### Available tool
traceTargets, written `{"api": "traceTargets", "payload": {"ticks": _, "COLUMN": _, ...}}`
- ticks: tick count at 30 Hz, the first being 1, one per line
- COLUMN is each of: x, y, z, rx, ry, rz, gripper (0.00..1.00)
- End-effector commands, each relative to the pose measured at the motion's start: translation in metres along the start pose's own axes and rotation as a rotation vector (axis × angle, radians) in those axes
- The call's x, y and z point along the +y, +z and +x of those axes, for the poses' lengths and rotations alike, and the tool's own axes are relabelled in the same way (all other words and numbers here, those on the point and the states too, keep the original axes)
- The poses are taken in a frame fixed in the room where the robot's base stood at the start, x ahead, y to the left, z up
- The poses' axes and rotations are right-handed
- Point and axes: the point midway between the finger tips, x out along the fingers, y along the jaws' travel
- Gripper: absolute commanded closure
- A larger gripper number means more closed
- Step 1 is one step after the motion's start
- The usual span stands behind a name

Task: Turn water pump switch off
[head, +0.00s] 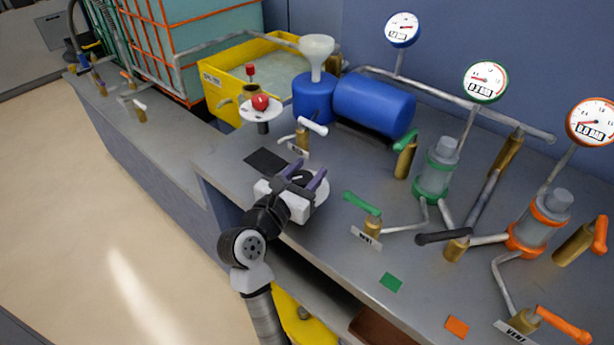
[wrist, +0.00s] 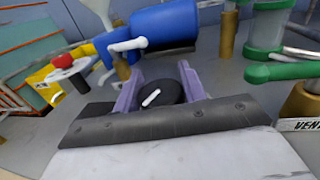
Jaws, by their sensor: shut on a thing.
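The water pump switch appears to be the black round knob (wrist: 157,94) with a white mark in the wrist view. The mark slants up to the right. The knob stands between the two purple fingers of my gripper (wrist: 157,82), which is shut on it. The fingers hide most of the knob there. No label for the switch can be read.
A red button on a white disc (head: 260,103) stands behind my gripper. A blue tank (head: 374,106) with a white-handled valve (head: 312,127) is further back. A green-handled vent valve (head: 362,204) stands to the right. A dark flat plate (head: 266,161) lies just behind my gripper.

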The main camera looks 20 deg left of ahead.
Motion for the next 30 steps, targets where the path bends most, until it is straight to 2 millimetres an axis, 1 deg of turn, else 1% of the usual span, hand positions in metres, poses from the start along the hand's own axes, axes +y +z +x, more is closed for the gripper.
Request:
{"api": "traceTargets", "payload": {"ticks": 1, "x": -0.003, "y": -0.001, "z": 0.001, "rx": -0.001, "ry": 0.033, "rz": -0.002, "gripper": 0.82}}
{"api": "traceTargets", "payload": {"ticks": 15, "x": 0.003, "y": 0.008, "z": -0.001, "rx": 0.012, "ry": 0.422, "rz": -0.007, "gripper": 0.82}}
{"api": "traceTargets", "payload": {"ticks": 21, "x": 0.006, "y": 0.005, "z": -0.003, "rx": 0.011, "ry": 0.557, "rz": -0.004, "gripper": 0.82}}
{"api": "traceTargets", "payload": {"ticks": 30, "x": 0.01, "y": 0.001, "z": -0.005, "rx": 0.004, "ry": 0.713, "rz": -0.006, "gripper": 0.82}}
